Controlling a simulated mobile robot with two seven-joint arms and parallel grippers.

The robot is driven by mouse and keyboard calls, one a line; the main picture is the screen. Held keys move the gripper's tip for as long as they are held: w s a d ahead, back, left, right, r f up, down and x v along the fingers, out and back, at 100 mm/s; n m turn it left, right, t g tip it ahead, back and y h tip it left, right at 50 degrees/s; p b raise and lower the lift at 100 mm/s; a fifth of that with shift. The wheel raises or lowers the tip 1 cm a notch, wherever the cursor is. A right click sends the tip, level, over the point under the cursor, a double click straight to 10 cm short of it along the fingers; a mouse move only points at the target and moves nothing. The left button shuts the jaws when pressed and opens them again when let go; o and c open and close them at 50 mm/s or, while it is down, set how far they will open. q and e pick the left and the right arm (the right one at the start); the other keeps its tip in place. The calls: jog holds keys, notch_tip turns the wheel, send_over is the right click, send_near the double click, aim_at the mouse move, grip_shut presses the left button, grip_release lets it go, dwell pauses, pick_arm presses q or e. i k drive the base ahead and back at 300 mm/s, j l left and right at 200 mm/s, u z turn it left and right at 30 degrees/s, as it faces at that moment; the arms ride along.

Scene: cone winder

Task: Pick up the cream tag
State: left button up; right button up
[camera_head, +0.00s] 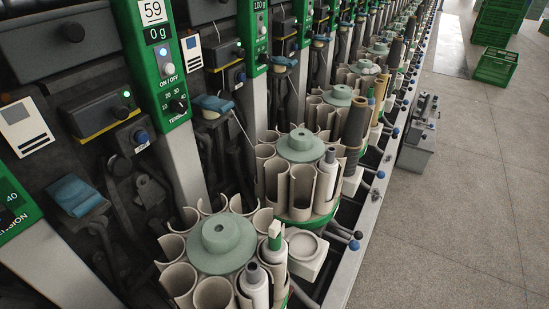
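A cream tag (25,125) with a small dark square printed on it hangs on the dark machine front at the far left. A second, similar pale tag (192,52) hangs farther along, beside the green panel marked 59 (150,60). I cannot tell which of the two the task means. Neither of my grippers shows in the view.
Round magazines of cream cups (182,279) with grey-green hubs (221,240) run along the machine, some cups holding bobbins (254,280). A metal rail with knobs (354,245) edges them. Grey floor (450,220) is open at right, with green crates (495,66) beyond.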

aim_at(274, 228)
jog(key=k, duration=0.2)
jog(key=i+l+u, duration=0.1)
jog(key=i+u, duration=0.25)
jog(key=i+l+u, duration=0.2)
jog(key=u, duration=0.2)
